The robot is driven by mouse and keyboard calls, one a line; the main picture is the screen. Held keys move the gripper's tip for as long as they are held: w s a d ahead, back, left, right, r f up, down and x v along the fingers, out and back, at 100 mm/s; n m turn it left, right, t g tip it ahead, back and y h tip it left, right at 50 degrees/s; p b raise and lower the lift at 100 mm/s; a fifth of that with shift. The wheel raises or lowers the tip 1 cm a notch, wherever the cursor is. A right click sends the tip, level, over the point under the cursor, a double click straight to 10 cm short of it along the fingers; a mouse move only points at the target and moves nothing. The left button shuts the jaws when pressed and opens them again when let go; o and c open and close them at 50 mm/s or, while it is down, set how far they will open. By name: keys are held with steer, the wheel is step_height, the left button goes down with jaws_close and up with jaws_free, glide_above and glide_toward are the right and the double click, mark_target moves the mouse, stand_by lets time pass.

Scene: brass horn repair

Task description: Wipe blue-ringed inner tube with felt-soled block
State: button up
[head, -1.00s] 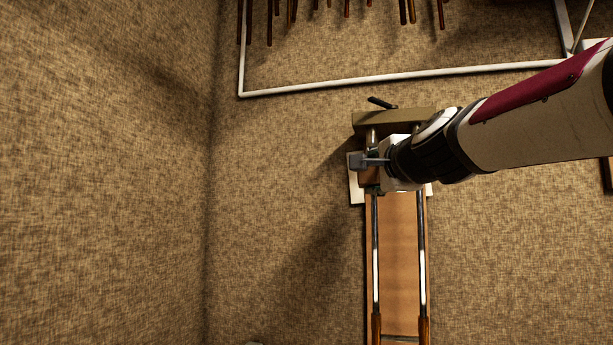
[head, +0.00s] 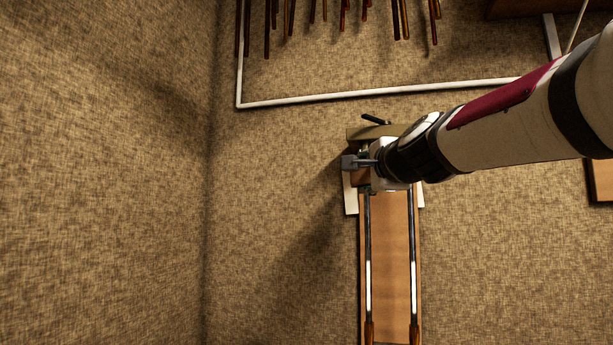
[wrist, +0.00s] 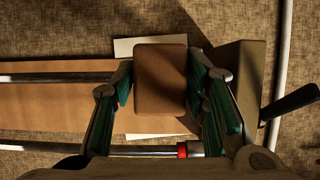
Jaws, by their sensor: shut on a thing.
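My gripper (wrist: 163,88) is shut on the felt-soled block (wrist: 160,75), a brown block with rounded edges, held between green-padded fingers. In the head view my gripper (head: 362,163) is at the far end of two parallel metal tubes, and the block (head: 359,179) shows partly below it. The block lies over the line of the left tube (head: 368,250), which is the upper tube in the wrist view (wrist: 60,77). No blue ring shows; the block covers that stretch. The felt sole is hidden, so contact cannot be told. The other tube (wrist: 110,150) has a red ring (wrist: 182,150).
A wooden board (head: 390,260) lies under the tubes, with a white sheet (head: 350,200) at its far end. A khaki block (wrist: 245,75) with a dark lever (wrist: 292,103) stands beyond my gripper. A white rail (head: 380,92) runs behind, and several brown rods hang farther back.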

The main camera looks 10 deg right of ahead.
mark_target(367, 199)
steer(key=shift+w+d+f+b, duration=0.1)
steer(key=shift+w+f+b, duration=0.05)
steer(key=shift+f+b, duration=1)
steer(key=shift+w+d+f+b, duration=0.1)
steer(key=shift+f+b, duration=0.7)
steer(key=shift+f, duration=0.5)
steer(key=shift+s+a+f+b, duration=0.1)
steer(key=shift+s+f+b, duration=0.05)
steer(key=shift+f+b, duration=1.7)
steer(key=shift+s+a+f+b, duration=0.1)
steer(key=shift+s+f+b, duration=0.05)
steer(key=shift+f+b, duration=1.65)
steer(key=shift+w+f+b, duration=0.15)
steer(key=shift+f+b, duration=0.8)
steer(key=shift+f, duration=0.9)
steer(key=shift+s+a+r+p, duration=0.1)
steer(key=shift+s+a+p, duration=0.15)
steer(key=shift+s, duration=0.25)
steer(key=shift+s+a+r+p, duration=0.1)
steer(key=shift+s+p, duration=0.2)
steer(key=shift+s, duration=0.2)
steer(key=shift+s+a+f+p, duration=0.1)
steer(key=shift+s+a+p, duration=0.2)
steer(key=shift+s, duration=0.3)
steer(key=shift+s+a+r+p, duration=0.1)
steer(key=shift+s+a+p, duration=0.15)
steer(key=shift+s, duration=0.35)
steer(key=shift+s+a+f+p, duration=0.1)
steer(key=shift+s+a+p, duration=0.2)
steer(key=shift+s, duration=0.3)
